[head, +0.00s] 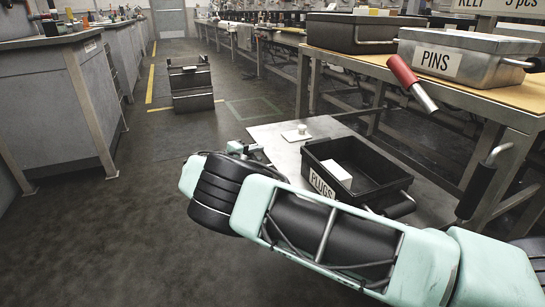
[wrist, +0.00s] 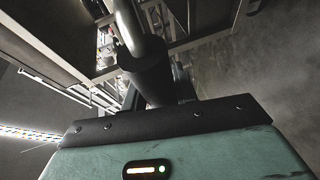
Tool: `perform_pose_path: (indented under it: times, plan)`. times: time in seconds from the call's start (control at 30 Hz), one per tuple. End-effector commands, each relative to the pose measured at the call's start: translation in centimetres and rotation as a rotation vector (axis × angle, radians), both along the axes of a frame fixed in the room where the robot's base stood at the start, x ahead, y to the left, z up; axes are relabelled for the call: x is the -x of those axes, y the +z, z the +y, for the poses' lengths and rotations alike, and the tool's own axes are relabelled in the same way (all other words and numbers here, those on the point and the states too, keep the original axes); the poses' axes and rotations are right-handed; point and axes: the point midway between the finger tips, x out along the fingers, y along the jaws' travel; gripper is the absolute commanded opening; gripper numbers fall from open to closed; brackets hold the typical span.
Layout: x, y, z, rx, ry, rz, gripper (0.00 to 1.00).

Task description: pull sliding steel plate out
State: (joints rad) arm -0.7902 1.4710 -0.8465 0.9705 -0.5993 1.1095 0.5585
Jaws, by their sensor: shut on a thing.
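The steel plate (head: 282,138) is a flat grey sheet, low beside the bench and jutting into the aisle. My gripper (wrist: 157,92) is shut on a black grip (wrist: 143,72) with a bent steel bar (wrist: 128,25) in the wrist view. In the head view my arm covers the near part of the plate and most of my gripper. Where the bar joins the plate is not visible.
The bench (head: 535,112) at right holds a PINS box (head: 437,66) and a dark box (head: 350,32). A red-handled lever (head: 403,72) and a black-gripped crank (head: 475,190) stick out nearby. The floor at left (head: 110,235) is clear; a dark crate (head: 190,84) stands farther back.

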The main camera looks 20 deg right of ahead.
Motion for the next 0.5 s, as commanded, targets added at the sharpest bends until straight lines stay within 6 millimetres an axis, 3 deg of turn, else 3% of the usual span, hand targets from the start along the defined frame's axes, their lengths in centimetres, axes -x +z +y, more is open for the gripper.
perform_pose_path:
  times: [0.03,0.2,0.5]
  plan:
    - [0.1,-1.0,1.0,-0.013,0.004,0.005,0.0]
    - [0.2,-0.8,2.5,-0.012,0.003,0.006,0.0]
    - [0.2,-0.7,3.2,-0.013,0.002,0.008,0.0]
